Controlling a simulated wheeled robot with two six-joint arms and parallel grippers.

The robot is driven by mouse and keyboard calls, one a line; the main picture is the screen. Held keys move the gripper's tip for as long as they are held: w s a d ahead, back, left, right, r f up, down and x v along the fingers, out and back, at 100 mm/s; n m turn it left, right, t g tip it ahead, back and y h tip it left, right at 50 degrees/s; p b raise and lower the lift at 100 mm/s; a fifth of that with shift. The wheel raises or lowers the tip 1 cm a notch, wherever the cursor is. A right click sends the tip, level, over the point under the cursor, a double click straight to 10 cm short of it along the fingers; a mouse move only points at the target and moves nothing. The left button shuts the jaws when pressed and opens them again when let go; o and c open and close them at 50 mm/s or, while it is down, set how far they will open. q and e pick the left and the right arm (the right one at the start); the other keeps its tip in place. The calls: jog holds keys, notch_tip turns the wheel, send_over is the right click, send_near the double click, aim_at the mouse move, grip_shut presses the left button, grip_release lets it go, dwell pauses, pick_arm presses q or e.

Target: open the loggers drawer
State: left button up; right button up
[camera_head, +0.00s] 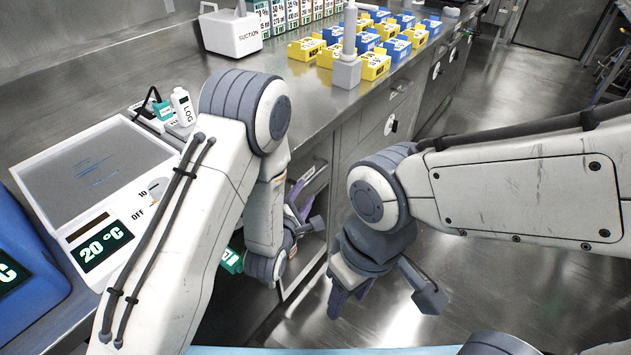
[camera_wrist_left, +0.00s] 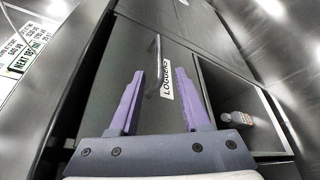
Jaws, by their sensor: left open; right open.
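In the left wrist view, the loggers drawer front (camera_wrist_left: 115,75) is a dark grey panel with a white "LOGGERS" label (camera_wrist_left: 166,84) and a thin bar handle (camera_wrist_left: 154,66). The panel looks closed, though its edges are dim. My left gripper (camera_wrist_left: 160,72) is open, its purple fingers pointing at the front on either side of the handle and label; contact cannot be told. In the head view, my left gripper (camera_head: 304,202) is at the cabinet face under the counter, and my arm hides much of the drawer. My right gripper (camera_head: 345,290) hangs open and empty lower right.
An open compartment (camera_wrist_left: 215,85) beside the drawer holds a small bottle (camera_wrist_left: 237,118). The steel counter (camera_head: 315,105) carries a bottle marked LOG (camera_head: 182,105), a suction box (camera_head: 230,33) and several yellow and blue bins (camera_head: 375,66). Bare floor (camera_head: 480,280) lies to the right.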

aim_at(315, 175)
pick_arm(q)
jog(key=x, duration=0.9)
jog(key=shift+w+d+b, duration=0.15)
jog(key=shift+b, duration=0.2)
grip_shut()
dwell(0.9)
